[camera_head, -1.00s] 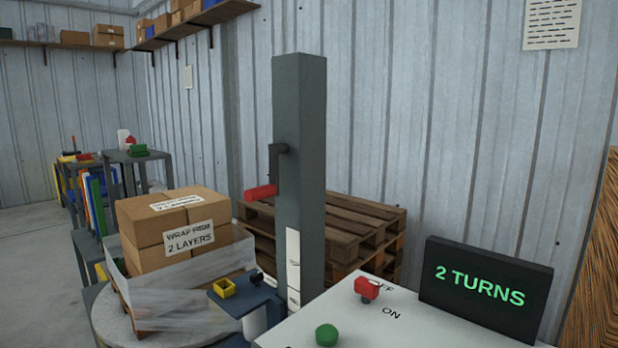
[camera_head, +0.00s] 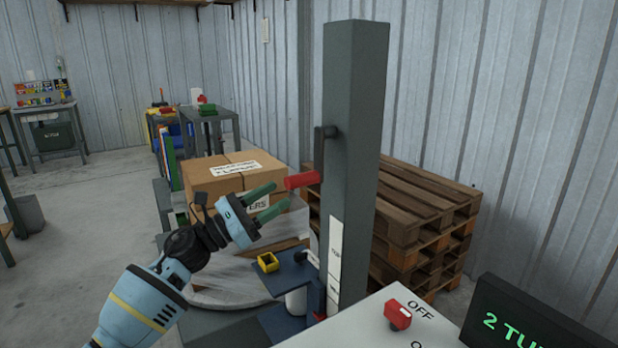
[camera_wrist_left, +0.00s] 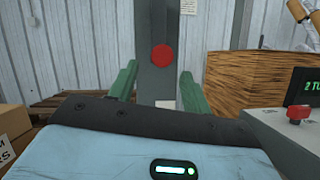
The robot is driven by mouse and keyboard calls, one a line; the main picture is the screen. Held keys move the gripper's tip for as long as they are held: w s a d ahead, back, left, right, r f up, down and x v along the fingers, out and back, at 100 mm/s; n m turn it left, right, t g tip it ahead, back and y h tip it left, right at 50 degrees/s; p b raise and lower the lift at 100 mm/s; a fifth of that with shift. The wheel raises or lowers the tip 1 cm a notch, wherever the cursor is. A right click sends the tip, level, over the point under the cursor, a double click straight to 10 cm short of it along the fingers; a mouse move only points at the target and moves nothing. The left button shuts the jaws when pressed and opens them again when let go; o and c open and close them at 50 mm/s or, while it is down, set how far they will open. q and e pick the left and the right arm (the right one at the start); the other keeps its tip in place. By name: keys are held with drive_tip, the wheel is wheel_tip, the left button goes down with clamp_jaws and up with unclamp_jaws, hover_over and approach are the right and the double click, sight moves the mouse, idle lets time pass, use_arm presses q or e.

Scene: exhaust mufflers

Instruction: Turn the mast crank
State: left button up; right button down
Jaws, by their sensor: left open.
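The mast (camera_head: 352,170) is a dark grey upright post. Its crank has a dark arm (camera_head: 321,152) and a red handle (camera_head: 303,180) that sticks out to the left, low on the arm. My left gripper (camera_head: 268,199) is open and empty, just left of the handle and a little lower, with its green fingers pointing at it. In the left wrist view the red handle end (camera_wrist_left: 162,55) shows between and beyond the two open fingers (camera_wrist_left: 155,85). My right gripper is not in view.
Wrapped boxes (camera_head: 215,180) stand on the turntable behind my left gripper. A blue carriage with a yellow part (camera_head: 267,262) is below the handle. A white panel with a red switch (camera_head: 398,315) and a display (camera_head: 520,318) are at lower right. Stacked pallets (camera_head: 420,220) stand behind the mast.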

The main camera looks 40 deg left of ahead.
sight(317, 170)
use_arm(q)
drive_tip(key=p+x, duration=0.1)
drive_tip(key=x, duration=0.5)
drive_tip(key=shift+w+d+r+p, duration=0.2)
drive_tip(key=shift+w+p, duration=0.1)
drive_tip(key=shift+p, duration=0.1)
drive_tip(key=shift+w+d+r, duration=0.1)
drive_tip(key=shift+w+d, duration=0.05)
drive_tip(key=shift+w, duration=0.3)
clamp_jaws()
